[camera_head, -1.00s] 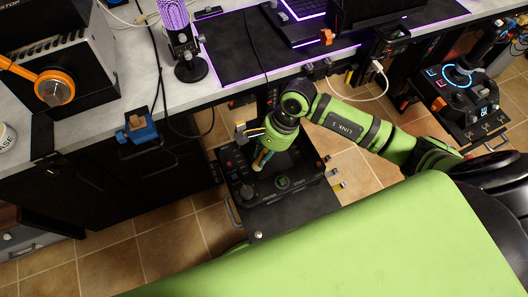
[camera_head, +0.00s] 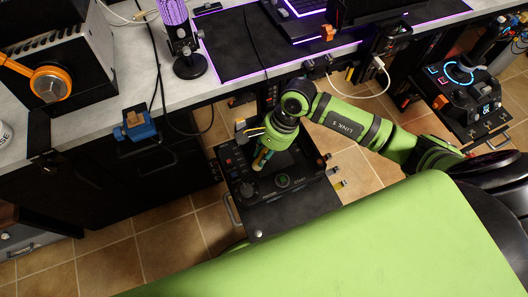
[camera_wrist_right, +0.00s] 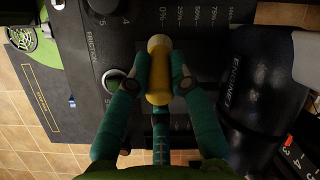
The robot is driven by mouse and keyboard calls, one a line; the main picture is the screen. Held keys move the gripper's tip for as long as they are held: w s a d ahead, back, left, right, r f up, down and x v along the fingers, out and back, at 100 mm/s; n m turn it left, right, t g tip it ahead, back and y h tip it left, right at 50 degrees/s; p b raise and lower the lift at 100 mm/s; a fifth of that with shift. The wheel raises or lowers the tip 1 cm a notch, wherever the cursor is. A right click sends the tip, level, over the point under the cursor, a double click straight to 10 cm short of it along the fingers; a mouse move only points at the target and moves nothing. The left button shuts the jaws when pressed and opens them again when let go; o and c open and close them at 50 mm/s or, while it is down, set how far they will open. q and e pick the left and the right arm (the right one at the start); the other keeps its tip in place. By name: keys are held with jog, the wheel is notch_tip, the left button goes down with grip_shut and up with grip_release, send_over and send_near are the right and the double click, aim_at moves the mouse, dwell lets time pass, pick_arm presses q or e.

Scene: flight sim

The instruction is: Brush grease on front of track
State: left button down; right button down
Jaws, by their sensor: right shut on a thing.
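My right gripper (camera_head: 262,158) reaches down over a black control panel (camera_head: 270,215) with knobs and a green-lit round control. Its teal fingers (camera_wrist_right: 158,78) are shut on a short yellow, rounded cylinder, which looks like the brush handle (camera_wrist_right: 159,58). In the right wrist view the handle lies over the panel (camera_wrist_right: 205,70), between the friction dial and the black lever marked "ENGINE 1" (camera_wrist_right: 250,95). A percentage scale is printed beyond it. The bristles are hidden, and I cannot tell whether they touch the track. The track itself is not clearly visible. My left gripper is not in view.
A grey desk (camera_head: 125,85) with a microphone (camera_head: 187,45) and a laptop runs behind the panel. A blue clamp-like fixture (camera_head: 138,125) sits at its front edge. Another lit control unit (camera_head: 465,90) stands at right. Tiled floor shows around the panel.

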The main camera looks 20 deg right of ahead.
jog(key=shift+f, duration=0.3)
